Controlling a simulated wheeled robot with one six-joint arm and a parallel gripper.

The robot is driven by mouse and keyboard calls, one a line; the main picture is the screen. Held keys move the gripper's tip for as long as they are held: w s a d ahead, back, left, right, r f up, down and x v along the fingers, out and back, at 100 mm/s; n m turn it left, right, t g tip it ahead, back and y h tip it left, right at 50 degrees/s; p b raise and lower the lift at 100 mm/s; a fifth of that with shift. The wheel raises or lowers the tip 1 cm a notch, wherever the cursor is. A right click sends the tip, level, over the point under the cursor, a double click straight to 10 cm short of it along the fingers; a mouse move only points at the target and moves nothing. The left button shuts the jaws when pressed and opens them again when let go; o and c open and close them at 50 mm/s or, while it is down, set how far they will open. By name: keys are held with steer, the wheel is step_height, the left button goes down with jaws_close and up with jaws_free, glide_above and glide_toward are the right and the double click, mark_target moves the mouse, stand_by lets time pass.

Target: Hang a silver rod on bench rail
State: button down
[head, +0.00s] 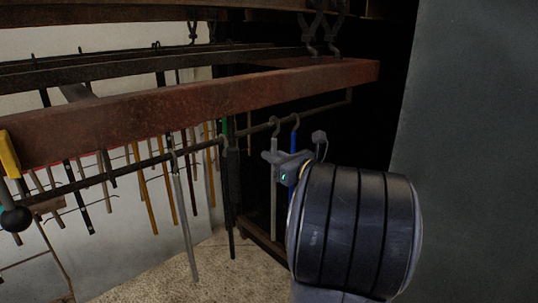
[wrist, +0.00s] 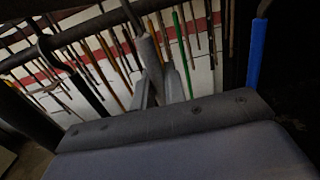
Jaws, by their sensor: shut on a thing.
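A silver rod (head: 274,205) hangs upright, and my gripper (head: 276,160) is shut on its upper part. The rod also shows between the fingers (wrist: 158,88) in the wrist view (wrist: 149,48). Its curved hook is at the dark bench rail (head: 140,165), below the red-brown beam. I cannot tell whether the hook rests on the rail. The rail crosses the upper left of the wrist view (wrist: 90,27). My wrist hides part of the space right of the rod.
A blue rod (head: 293,148) hangs just right of the held rod. A black rod (head: 231,195) and another silver rod (head: 184,220) hang to the left. The thick beam (head: 200,105) runs above the rail. Several coloured rods hang behind, and a grey panel (head: 470,150) stands at right.

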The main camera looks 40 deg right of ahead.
steer(key=shift+s+d, duration=0.15)
steer(key=shift+s, duration=1.85)
